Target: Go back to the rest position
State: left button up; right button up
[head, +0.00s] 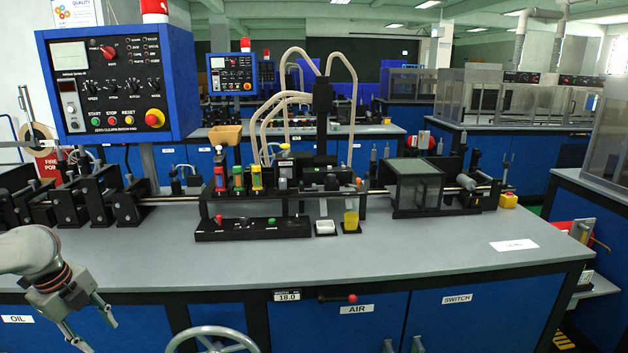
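My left gripper (100,336) is at the lower left, in front of the bench's front edge. Its two fingers are spread apart and point down to the right, with nothing between them. It is clear of the grey bench top (300,262). My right gripper and arm do not show.
A row of black tape-line fixtures (280,195) runs along the bench. A blue control box (115,82) stands at the back left. A handwheel (212,342) and a red-knobbed AIR lever (350,298) stick out at the front. The front strip of the bench top is mostly clear, with a white label (514,246) at right.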

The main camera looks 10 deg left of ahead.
pick_arm(q)
jog(key=s+f+n+t, duration=0.1)
jog(key=s+f+n, duration=0.15)
jog(key=f, duration=0.55)
jog(key=s+f+n+t, duration=0.1)
jog(key=s+f+n, duration=0.1)
jog(key=s+f, duration=0.35)
jog(key=s+d+f+n+t+h+p, duration=0.15)
jog(key=s+d+f+n, duration=0.3)
jog(key=d+f, duration=0.7)
jog(key=s+d+r+n+t+p, duration=0.1)
jog(key=d+n+t, duration=0.3)
jog(key=d, duration=2.2)
jog(key=shift+d+r+n+t+h, duration=0.4)
jog(key=shift+r+n+h, duration=0.1)
jog(key=shift+n, duration=0.6)
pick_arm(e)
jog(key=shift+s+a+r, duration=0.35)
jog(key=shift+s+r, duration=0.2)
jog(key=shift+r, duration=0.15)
pick_arm(q)
jog(key=shift+s, duration=0.1)
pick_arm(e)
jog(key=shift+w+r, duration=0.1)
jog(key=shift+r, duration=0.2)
